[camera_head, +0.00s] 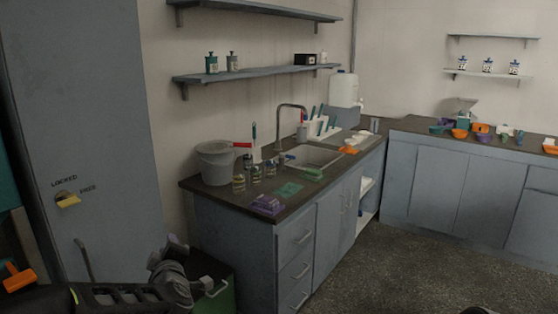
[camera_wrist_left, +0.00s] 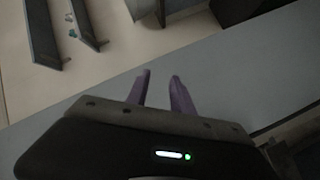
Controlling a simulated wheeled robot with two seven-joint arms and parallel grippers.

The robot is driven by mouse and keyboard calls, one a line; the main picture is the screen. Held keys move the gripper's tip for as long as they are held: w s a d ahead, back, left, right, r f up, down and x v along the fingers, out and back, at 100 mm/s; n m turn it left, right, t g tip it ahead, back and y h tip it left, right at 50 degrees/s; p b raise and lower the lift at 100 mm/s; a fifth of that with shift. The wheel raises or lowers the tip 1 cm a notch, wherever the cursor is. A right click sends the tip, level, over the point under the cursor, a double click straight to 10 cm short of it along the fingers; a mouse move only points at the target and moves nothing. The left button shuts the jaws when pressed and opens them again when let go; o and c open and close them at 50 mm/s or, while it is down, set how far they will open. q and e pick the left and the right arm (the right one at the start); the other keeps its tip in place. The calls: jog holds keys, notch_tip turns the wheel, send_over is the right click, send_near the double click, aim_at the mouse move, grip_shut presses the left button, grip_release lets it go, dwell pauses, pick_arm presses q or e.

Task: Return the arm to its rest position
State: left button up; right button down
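My left gripper (camera_wrist_left: 161,77) shows in the left wrist view. Its two purple fingers stand apart with nothing between them, so it is open and empty. Beyond the fingers is a plain grey-blue surface, with a pale wall and shelves at the upper left of that view. In the head view, part of my left arm lies across the lower left corner, in front of the tall grey cabinet (camera_head: 85,130) and left of the counter. Its fingers cannot be made out there. My right gripper is in neither view.
A green bin (camera_head: 218,296) stands on the floor beside my left arm. Open floor (camera_head: 400,255) lies right of the counter, before the back bench (camera_head: 420,180).

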pick_arm(q)
jog(key=s+d+f+m+g+h, duration=0.25)
jog(key=s+d+f, duration=0.25)
jog(key=f, duration=0.5)
jog(key=s+d+f+m+g+h+p, duration=0.1)
jog(key=s+d+f+m+g+h, duration=0.25)
jog(key=f, duration=0.55)
jog(key=s+d+f+m+g+h, duration=0.15)
jog(key=s+d+f+m, duration=0.25)
jog(key=s+d+f, duration=0.45)
jog(key=s+d+f+m+g, duration=0.1)
jog(key=s+f+g, duration=0.1)
jog(key=s+f, duration=0.2)
jog(key=s+d+f+m+g+h+p, duration=0.1)
jog(key=s+f, duration=0.4)
jog(key=s, duration=0.6)
jog(key=s+d+f+m+g+h+p, duration=0.1)
jog(key=s+f+g, duration=0.3)
jog(key=s, duration=0.4)
jog(key=shift+d+f, duration=0.2)
jog(key=shift+d, duration=0.3)
jog(key=shift+h, duration=0.25)
jog(key=shift+c, duration=0.3)
